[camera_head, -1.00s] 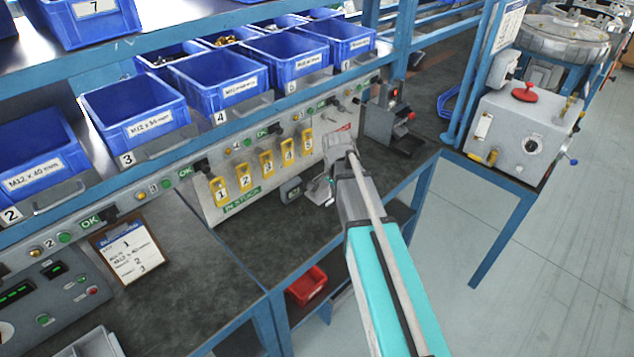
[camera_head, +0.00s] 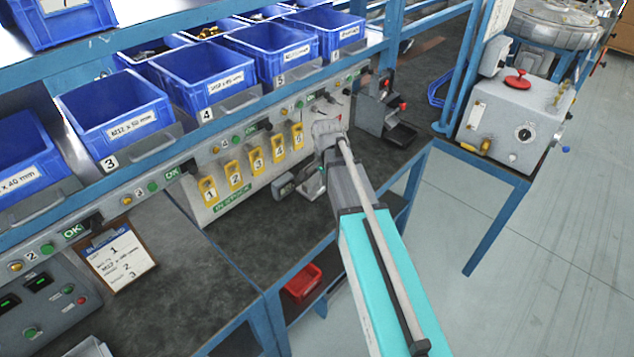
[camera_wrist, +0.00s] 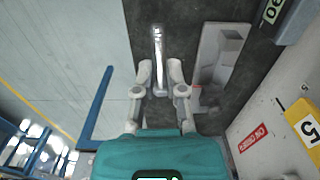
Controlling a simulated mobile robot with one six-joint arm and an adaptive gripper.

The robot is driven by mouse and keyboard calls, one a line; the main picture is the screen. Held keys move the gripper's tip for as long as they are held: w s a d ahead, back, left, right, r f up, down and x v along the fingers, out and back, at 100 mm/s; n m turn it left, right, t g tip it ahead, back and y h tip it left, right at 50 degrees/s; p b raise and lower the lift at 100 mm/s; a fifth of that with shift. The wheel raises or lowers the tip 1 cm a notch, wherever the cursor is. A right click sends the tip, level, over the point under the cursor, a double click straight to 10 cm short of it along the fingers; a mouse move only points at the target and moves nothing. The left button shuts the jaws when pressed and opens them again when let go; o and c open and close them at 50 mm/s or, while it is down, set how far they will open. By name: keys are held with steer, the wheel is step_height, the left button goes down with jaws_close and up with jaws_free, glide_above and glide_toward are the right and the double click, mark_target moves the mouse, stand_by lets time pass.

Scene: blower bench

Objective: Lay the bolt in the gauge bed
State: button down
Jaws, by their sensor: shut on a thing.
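The bolt (camera_wrist: 158,48) is a shiny metal rod in the wrist view. It points up the picture from between the fingertips of my gripper (camera_wrist: 160,82), which is shut on it. The gauge bed (camera_wrist: 222,55) is a pale grey block to the right of the bolt, with a gap of dark bench between them in the picture. In the head view the gauge bed (camera_head: 313,187) is on the bench beside its small display (camera_head: 285,187), partly hidden by my gripper and wrist. The bolt cannot be made out clearly there.
Several yellow numbered tags (camera_head: 254,163) line a panel behind the gauge. A dark grey fixture (camera_head: 385,112) with a red knob stands to the right. Blue bins (camera_head: 200,80) are on the shelf above.

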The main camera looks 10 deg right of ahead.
steer(key=shift+n, duration=0.3)
steer(key=n, duration=0.3)
steer(key=shift+a+r+n, duration=0.15)
steer(key=shift+n, duration=0.15)
steer(key=n, duration=0.5)
steer(key=shift+a+r+p, duration=0.15)
steer(key=shift+p, duration=0.15)
steer(key=n, duration=0.9)
steer(key=a+r+n+p, duration=0.1)
steer(key=n, duration=1.6)
steer(key=shift+w+a+r+n, duration=0.15)
steer(key=shift+a+r+n, duration=0.05)
steer(key=shift+a+n, duration=0.1)
steer(key=shift+w, duration=0.1)
